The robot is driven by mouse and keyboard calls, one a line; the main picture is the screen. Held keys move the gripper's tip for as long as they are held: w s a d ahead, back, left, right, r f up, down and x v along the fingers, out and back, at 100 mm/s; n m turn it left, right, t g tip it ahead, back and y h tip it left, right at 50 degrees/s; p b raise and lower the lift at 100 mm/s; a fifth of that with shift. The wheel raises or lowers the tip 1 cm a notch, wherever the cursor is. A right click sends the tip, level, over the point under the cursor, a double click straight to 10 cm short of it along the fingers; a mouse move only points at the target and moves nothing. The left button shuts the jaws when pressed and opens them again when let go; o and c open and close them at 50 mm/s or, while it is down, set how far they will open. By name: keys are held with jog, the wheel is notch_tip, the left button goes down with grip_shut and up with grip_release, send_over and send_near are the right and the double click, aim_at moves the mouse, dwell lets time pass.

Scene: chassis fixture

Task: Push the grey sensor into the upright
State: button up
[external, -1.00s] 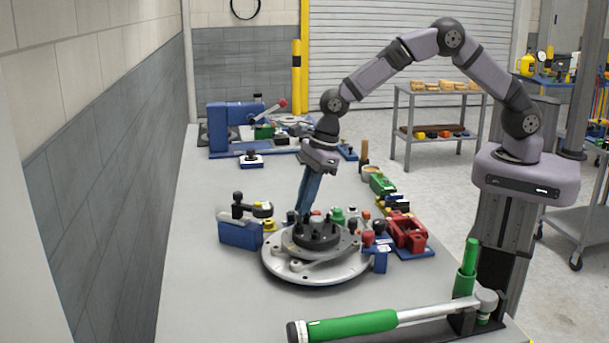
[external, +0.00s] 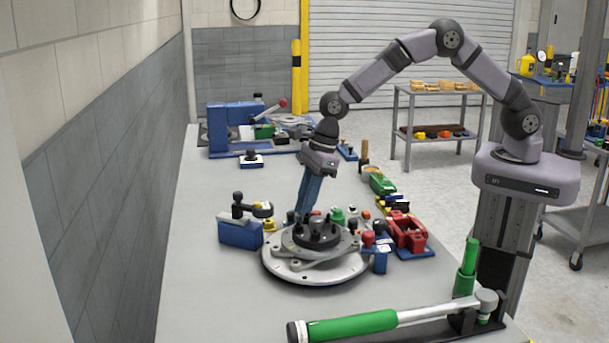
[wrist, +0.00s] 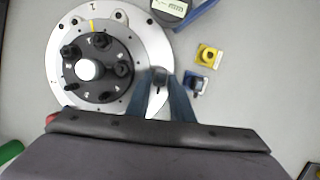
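My gripper (wrist: 160,80) has two blue fingers and points down over the right rim of the round silver fixture (wrist: 55,75). Its fingertips close on a small dark grey part, seemingly the grey sensor (wrist: 159,75). In the external view my gripper (external: 302,211) is low behind the left part of the fixture (external: 290,271), and the held part is too small to make out there. The fixture carries a black hub (wrist: 100,92) with several dark posts and a pale round centre. I cannot tell which part is the upright, or whether the sensor touches it.
A yellow block (wrist: 208,56) and a blue block (wrist: 196,84) lie right of the fingers. A blue stand (external: 240,234) is left of the fixture. Red vise-like blocks (external: 407,231) crowd its right side. A green-handled tool (external: 355,324) lies in front.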

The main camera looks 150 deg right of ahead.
jog(key=shift+r, duration=0.2)
jog(key=shift+r+p, duration=1.4)
jog(key=shift+p, duration=0.2)
jog(key=shift+o, duration=0.3)
jog(key=o, duration=0.5)
jog(key=shift+r+p, duration=2.05)
jog(key=shift+r, duration=0.2)
